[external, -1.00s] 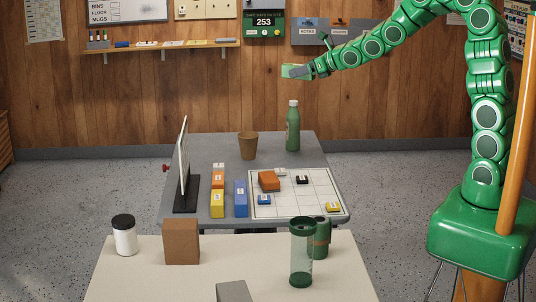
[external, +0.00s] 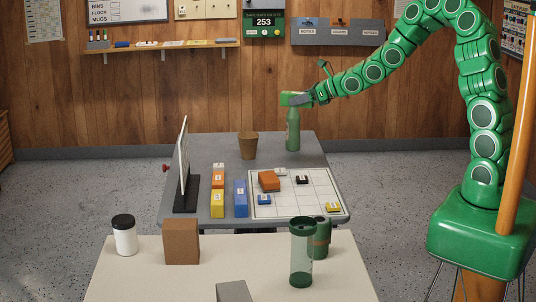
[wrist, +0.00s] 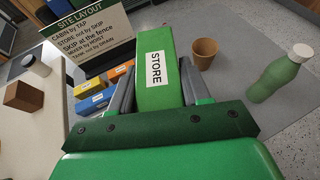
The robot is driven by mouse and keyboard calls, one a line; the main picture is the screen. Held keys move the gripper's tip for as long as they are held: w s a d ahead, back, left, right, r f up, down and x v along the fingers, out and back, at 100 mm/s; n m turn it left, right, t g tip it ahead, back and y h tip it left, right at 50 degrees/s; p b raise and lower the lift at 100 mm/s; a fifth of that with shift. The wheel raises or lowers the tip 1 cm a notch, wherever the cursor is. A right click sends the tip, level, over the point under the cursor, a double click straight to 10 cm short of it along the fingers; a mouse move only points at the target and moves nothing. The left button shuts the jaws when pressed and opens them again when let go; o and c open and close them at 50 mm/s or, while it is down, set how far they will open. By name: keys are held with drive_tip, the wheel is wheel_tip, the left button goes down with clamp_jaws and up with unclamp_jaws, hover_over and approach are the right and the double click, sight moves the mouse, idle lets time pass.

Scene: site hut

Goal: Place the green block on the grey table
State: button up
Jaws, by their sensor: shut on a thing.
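My gripper (external: 306,98) is shut on the green block (wrist: 157,88), which carries a white label reading STORE in the wrist view. In the external view the green block (external: 289,98) is held in the air, in line with the top of the green bottle; whether they touch I cannot tell. The grey table (external: 275,145) is below, with bare surface around the brown cup and along its back edge. My fingers grip the block from both sides in the wrist view.
A green bottle (external: 292,132) and brown cup (external: 247,145) stand on the grey table. A white grid board (external: 319,206) holds several small blocks. An upright sign (external: 184,165) and labelled blocks stand at left. A cream table (external: 150,280) with containers is in front.

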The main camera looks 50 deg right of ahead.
wheel_tip(320, 180, down, 10)
drive_tip(key=s+a+n+g+y, duration=0.1)
drive_tip(key=s+a+n+y, duration=0.1)
drive_tip(key=s+a, duration=0.1)
drive_tip(key=n+g+y, duration=0.2)
hover_over(305, 191)
wheel_tip(305, 191, down, 8)
drive_tip(key=shift+w+d+f, duration=0.1)
drive_tip(key=shift+d+f, duration=0.05)
drive_tip(key=shift+f, duration=3.8)
drive_tip(key=shift+f, duration=0.1)
drive_tip(key=o, duration=1.2)
